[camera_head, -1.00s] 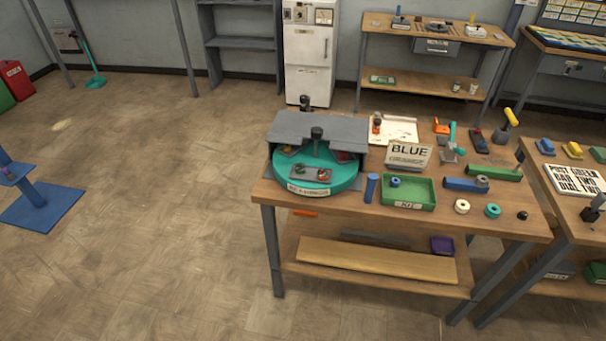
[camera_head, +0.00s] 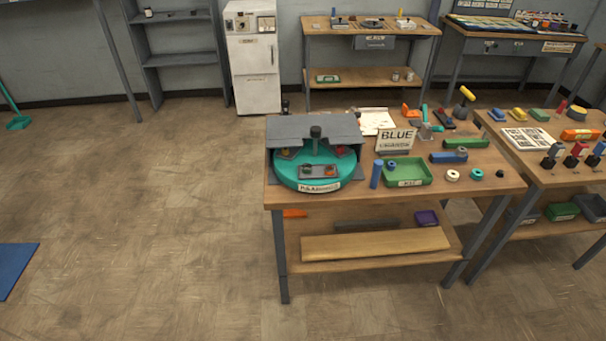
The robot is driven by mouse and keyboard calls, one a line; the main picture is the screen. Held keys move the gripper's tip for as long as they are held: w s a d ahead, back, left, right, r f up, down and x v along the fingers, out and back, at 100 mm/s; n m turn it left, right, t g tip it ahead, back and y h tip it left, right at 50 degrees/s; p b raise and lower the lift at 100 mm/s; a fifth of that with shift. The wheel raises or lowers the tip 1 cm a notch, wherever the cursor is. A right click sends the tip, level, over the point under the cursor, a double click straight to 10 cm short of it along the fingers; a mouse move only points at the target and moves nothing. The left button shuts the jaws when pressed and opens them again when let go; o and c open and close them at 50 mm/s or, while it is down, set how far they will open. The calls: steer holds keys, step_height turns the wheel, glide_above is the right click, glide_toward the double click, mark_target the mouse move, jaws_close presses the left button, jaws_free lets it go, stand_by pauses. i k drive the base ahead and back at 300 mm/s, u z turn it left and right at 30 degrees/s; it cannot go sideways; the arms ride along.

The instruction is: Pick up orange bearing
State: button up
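I cannot make out an orange bearing for certain. A teal turntable (camera_head: 285,177) under a grey cover (camera_head: 290,130) holds small parts on a grey plate (camera_head: 318,171), with reddish and orange bits partly hidden beneath the cover. Ring-shaped parts stand at the front right of the table: a white ring (camera_head: 452,175), a teal ring (camera_head: 477,174) and a small black part (camera_head: 500,174). A green tray (camera_head: 408,181) holds a blue ring (camera_head: 391,165). My gripper is not in view.
The wooden table (camera_head: 350,197) also carries a sign reading BLUE (camera_head: 397,138), a blue cylinder (camera_head: 376,174) and tools. A second table (camera_head: 520,150) stands close at the right. Open floor (camera_head: 150,220) lies left and in front. A blue plate (camera_head: 12,268) lies at far left.

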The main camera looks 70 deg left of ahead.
mark_target(328, 169)
steer(key=z, duration=0.05)
steer(key=k, duration=1.25)
steer(key=u, duration=2.4)
steer(key=i, duration=0.45)
steer(key=z, duration=0.05)
